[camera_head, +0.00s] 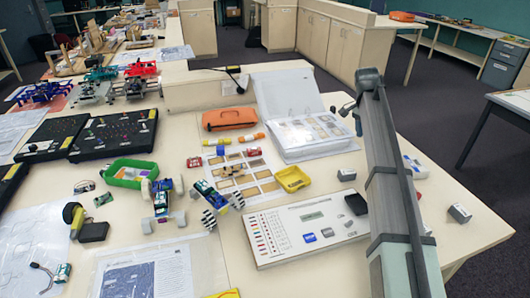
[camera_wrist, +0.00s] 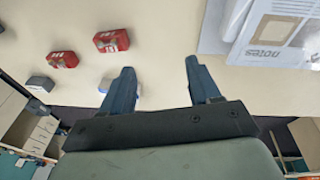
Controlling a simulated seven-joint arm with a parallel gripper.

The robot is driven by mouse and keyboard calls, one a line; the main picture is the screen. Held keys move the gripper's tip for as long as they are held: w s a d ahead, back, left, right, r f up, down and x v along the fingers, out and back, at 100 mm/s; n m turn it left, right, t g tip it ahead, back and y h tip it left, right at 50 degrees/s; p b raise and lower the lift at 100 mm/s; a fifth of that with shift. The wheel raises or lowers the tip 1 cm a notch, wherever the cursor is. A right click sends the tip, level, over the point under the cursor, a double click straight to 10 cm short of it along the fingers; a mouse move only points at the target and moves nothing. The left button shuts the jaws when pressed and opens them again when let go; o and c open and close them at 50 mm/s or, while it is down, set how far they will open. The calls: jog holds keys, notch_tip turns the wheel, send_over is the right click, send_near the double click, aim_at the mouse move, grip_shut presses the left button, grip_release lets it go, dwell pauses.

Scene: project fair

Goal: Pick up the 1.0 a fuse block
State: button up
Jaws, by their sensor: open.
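Several small blocks lie on the table, and I cannot read a label to tell which is the 1.0 A fuse block. In the wrist view two red blocks, one (camera_wrist: 112,41) and another (camera_wrist: 62,60), lie left of my gripper (camera_wrist: 159,66). A grey block (camera_wrist: 40,84) lies further left, and a blue and white block is partly hidden behind the left finger. My gripper is open and empty, with bare table between its fingers. In the head view a grey block (camera_head: 460,213) and a white block (camera_head: 346,174) show; my arm hides part of the area.
An open white binder (camera_head: 310,133) lies behind the white panel (camera_head: 300,228) with buttons. A yellow tray (camera_head: 292,179) stands between them. The binder's notes page (camera_wrist: 285,32) is at the wrist view's upper right. Bare table surrounds the blocks near the right edge.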

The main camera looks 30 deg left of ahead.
jog(key=s+a+r+m+y, duration=0.1)
jog(key=s+a, duration=0.2)
jog(key=a, duration=0.7)
jog(key=s+a+r, duration=0.2)
jog(key=s+a, duration=0.1)
jog(key=a, duration=0.8)
jog(key=r+m+g+y, duration=0.1)
send_over(254, 149)
jog(key=a, duration=0.1)
jog(key=f, duration=0.8)
jog(key=w+f, duration=0.1)
jog(key=f, duration=0.3)
jog(key=shift+d+f, duration=0.25)
jog(key=shift+f, duration=0.05)
jog(key=shift+c, duration=0.4)
jog(key=shift+s, duration=0.1)
jog(key=c, duration=1.1)
